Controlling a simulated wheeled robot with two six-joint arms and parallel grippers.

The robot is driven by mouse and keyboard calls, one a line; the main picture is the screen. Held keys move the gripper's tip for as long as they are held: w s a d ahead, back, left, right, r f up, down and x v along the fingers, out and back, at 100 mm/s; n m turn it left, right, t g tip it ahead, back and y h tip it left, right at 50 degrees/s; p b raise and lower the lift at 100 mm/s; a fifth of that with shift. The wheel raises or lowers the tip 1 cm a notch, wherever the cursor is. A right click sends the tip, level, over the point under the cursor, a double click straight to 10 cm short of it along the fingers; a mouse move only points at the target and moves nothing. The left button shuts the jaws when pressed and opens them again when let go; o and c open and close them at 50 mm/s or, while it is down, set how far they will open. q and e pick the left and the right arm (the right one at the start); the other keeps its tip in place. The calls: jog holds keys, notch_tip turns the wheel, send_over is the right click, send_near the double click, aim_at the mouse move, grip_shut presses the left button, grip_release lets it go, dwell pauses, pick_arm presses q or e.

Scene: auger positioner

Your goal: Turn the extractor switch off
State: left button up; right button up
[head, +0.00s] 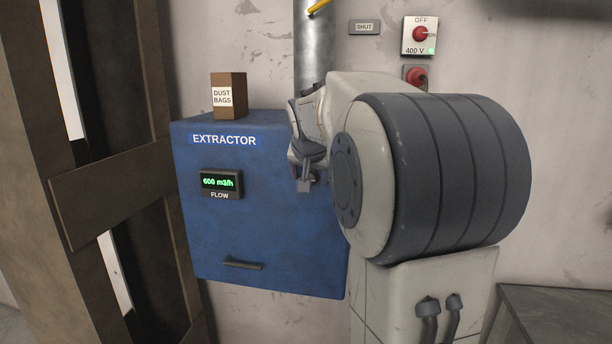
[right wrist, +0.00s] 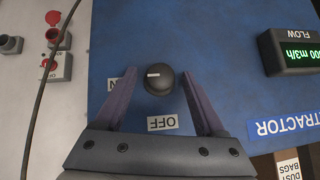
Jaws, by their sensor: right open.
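The extractor (head: 260,240) is a blue cabinet on the wall with a lit flow display (head: 221,182) reading 600 m3/h. In the right wrist view, which is upside down, its switch (right wrist: 158,80) is a round black knob with a white mark pointing left, towards a partly hidden label (right wrist: 122,85) ending in N. An OFF label (right wrist: 163,123) lies below the knob in that view. My right gripper (right wrist: 159,76) is open, with one finger on each side of the knob; contact is unclear. In the head view my right arm hides the switch. My left gripper is out of view.
A dust bags box (head: 229,97) stands on top of the cabinet. A 400 V switch plate (head: 420,36) with a red knob and a green light is on the wall, beside a SHUT sign (head: 364,27). A metal duct (head: 314,45) rises behind the cabinet.

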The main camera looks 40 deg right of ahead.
grip_shut()
jog(key=shift+w+a+f+n+g+h+b, duration=0.2)
jog(key=shift+n+g+h+b, duration=0.85)
jog(key=shift+n+g+h, duration=0.55)
jog(key=shift+w+a+f+n+g+h+b, duration=0.2)
jog(key=shift+n+g+h+b, duration=0.95)
jog(key=shift+h, duration=0.8)
jog(key=shift+w+a+f+n+g+h+b, duration=0.1)
jog(key=shift+w+a+n+g+h+b, duration=0.1)
jog(key=shift+n+g+h+b, duration=1.1)
jog(key=shift+h+p, duration=0.3)
jog(key=shift+h, duration=0.25)
grip_release()
jog(key=shift+d, duration=0.15)
